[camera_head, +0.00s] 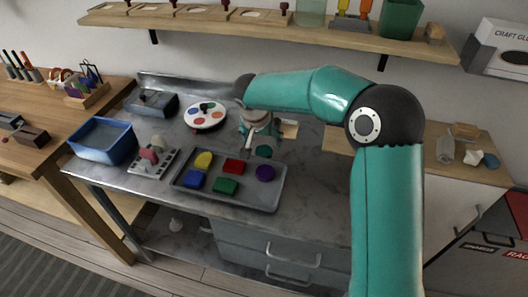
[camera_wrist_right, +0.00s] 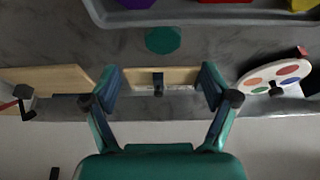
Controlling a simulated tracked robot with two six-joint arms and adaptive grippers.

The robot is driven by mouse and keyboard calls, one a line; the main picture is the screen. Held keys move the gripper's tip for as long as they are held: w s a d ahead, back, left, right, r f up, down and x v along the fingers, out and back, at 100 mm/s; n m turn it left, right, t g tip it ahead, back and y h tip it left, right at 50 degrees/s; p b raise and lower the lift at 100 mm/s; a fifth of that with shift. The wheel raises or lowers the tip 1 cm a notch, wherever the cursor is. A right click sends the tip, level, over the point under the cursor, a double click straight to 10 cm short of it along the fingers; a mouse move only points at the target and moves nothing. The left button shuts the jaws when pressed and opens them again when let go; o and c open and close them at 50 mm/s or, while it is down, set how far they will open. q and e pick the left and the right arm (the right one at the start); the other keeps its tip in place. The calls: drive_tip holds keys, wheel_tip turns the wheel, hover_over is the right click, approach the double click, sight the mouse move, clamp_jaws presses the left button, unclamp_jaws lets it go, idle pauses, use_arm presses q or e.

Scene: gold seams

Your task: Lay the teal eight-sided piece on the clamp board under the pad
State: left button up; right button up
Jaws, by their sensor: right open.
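The teal eight-sided piece (camera_head: 264,152) lies flat on the grey worktop, between the tray and the clamp board. It also shows in the right wrist view (camera_wrist_right: 162,40), apart from my fingers. The pale wooden clamp board (camera_head: 289,129) is behind it, mostly hidden by my arm in the head view. In the right wrist view the board (camera_wrist_right: 180,76) spans between my fingers, with a small dark clamp part (camera_wrist_right: 158,83) at its middle; the pad is too small to make out. My right gripper (camera_wrist_right: 155,78) is open and empty above this area. My left gripper is not in view.
A grey tray (camera_head: 235,203) with several coloured pieces lies in front. A white palette (camera_head: 206,115), a rack (camera_head: 153,163) and a blue bin (camera_head: 103,140) stand left. A wooden board (camera_wrist_right: 50,76) lies beside the clamp board. A shelf (camera_head: 270,28) runs above.

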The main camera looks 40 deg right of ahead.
sight(263, 151)
drive_tip(key=x, duration=0.2)
drive_tip(key=shift+d+f, duration=0.15)
drive_tip(key=shift+f, duration=0.2)
drive_tip(key=shift+w+a+p+x, duration=0.15)
drive_tip(key=shift+p+x, duration=0.2)
drive_tip(key=shift+x, duration=1)
drive_tip(key=shift+w+a+p+x, duration=0.1)
drive_tip(key=shift+p+x, duration=0.2)
drive_tip(key=shift+x, duration=1.05)
drive_tip(key=c, duration=1.4)
